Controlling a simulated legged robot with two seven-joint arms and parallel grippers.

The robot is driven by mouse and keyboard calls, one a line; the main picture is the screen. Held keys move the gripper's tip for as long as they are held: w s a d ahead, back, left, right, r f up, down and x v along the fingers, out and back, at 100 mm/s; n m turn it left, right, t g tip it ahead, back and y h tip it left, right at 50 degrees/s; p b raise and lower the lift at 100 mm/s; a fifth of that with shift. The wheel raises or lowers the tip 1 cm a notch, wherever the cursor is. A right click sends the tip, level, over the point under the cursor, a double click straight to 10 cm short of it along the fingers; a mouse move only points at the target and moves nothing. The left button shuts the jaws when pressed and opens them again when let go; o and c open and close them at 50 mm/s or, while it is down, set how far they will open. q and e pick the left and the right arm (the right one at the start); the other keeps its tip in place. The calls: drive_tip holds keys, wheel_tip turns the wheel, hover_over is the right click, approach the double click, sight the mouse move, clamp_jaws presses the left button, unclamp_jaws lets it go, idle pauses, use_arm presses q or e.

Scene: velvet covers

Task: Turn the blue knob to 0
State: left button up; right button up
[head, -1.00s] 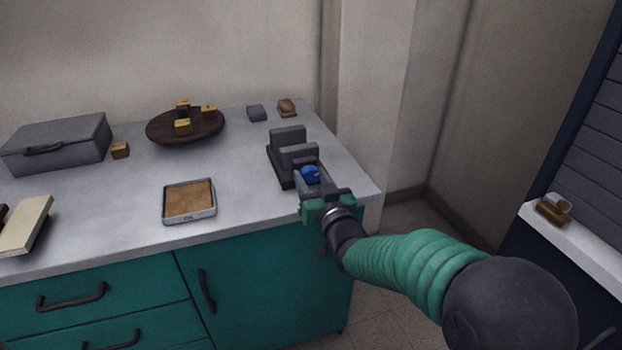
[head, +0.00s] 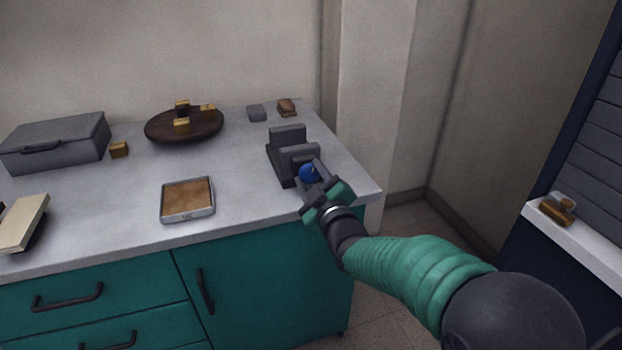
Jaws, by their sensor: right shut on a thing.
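The blue knob (head: 307,173) sits on the front of a dark grey stepped device (head: 287,138) near the right end of the counter. My right gripper (head: 314,178) reaches in from the lower right and is shut on the knob, its jaws tilted. The fingers partly cover the knob. Any number markings around it are too small to read. My left gripper is not in view.
The grey counter (head: 120,215) has a tan-filled tray (head: 187,200), a dark round board (head: 160,132) with small wooden blocks, a grey case (head: 60,142) and a book (head: 24,222).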

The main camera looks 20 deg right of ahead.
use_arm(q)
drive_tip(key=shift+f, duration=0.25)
use_arm(e)
drive_tip(key=shift+a+f+n, duration=0.1)
drive_tip(key=shift+f+n, duration=0.1)
drive_tip(key=shift+n, duration=1.8)
drive_tip(key=o, duration=1.4)
drive_tip(key=shift+s, duration=0.1)
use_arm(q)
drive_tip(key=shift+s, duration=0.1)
